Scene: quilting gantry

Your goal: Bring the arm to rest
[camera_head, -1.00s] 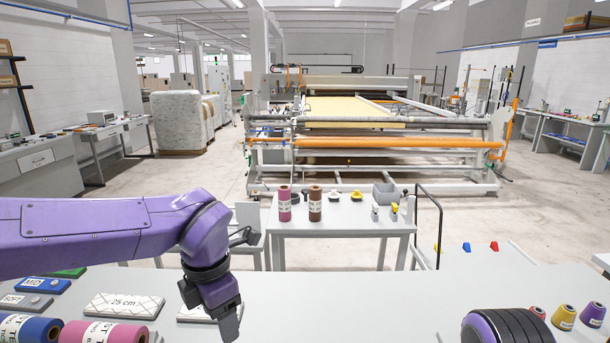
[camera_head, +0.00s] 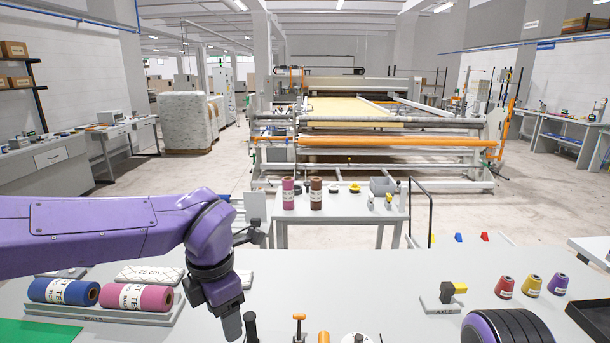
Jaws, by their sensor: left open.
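My left arm is purple and comes in from the left at the lower part of the view. Its dark left gripper (camera_head: 229,322) points down over the pale table (camera_head: 310,280), just right of the pink roll (camera_head: 142,298). Nothing shows held in it. The fingers are seen from the side, and whether the tips touch the tabletop cannot be told. A purple and black rounded part of my own body shows at the lower right. The right gripper is out of view.
A blue roll (camera_head: 63,291) lies left of the pink roll. Upright tools with a black knob (camera_head: 251,325) and an orange top (camera_head: 299,318) stand close right of the gripper. Several thread cones (camera_head: 531,286) and a dark tray (camera_head: 595,322) are at right. Mid-table is clear.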

